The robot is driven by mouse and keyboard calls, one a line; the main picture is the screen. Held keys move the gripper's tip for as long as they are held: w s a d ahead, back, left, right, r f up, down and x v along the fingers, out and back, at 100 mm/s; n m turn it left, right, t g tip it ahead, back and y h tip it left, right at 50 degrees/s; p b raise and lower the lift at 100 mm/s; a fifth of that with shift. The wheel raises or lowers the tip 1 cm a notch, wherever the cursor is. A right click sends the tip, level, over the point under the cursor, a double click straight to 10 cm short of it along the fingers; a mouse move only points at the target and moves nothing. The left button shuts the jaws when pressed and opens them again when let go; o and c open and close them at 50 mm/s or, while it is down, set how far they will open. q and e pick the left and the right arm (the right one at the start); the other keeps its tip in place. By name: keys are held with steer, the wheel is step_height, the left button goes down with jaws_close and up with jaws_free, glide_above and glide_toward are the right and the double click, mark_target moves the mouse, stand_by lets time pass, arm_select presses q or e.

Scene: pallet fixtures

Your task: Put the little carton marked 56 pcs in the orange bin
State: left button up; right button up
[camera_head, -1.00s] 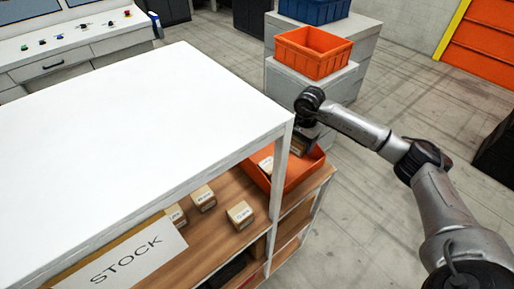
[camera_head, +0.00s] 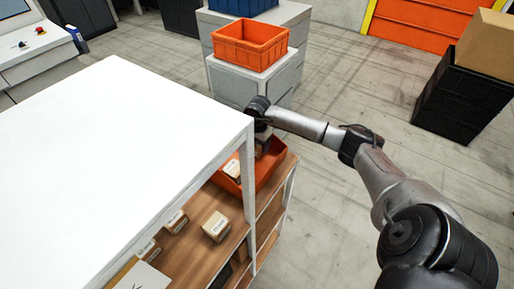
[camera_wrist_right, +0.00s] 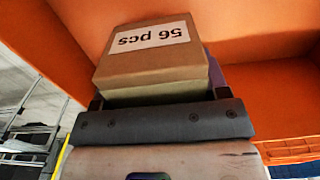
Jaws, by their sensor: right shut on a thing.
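The carton marked 56 pcs (camera_wrist_right: 150,55) is small, brown and box-shaped, with a white label reading upside down in the right wrist view. My right gripper (camera_head: 262,138) is shut on it; its dark body (camera_wrist_right: 160,122) shows just below the carton in the wrist view. The gripper is at the orange bin (camera_head: 272,163) on the shelf end, and orange surfaces surround the carton in the wrist view. Whether the carton touches the bin is unclear. A second orange bin (camera_head: 250,58) stands on a grey cabinet behind. My left gripper is out of view.
Another labelled carton (camera_head: 233,170) shows in the shelf bin. More cartons (camera_head: 216,227) stand on the wooden shelf under the white top (camera_head: 130,130). A shelf post (camera_head: 247,190) stands close to the bin.

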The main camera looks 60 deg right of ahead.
step_height(320, 180, down, 3)
steer(key=shift+r, duration=0.2)
steer(key=shift+f, duration=0.15)
steer(key=o, duration=1)
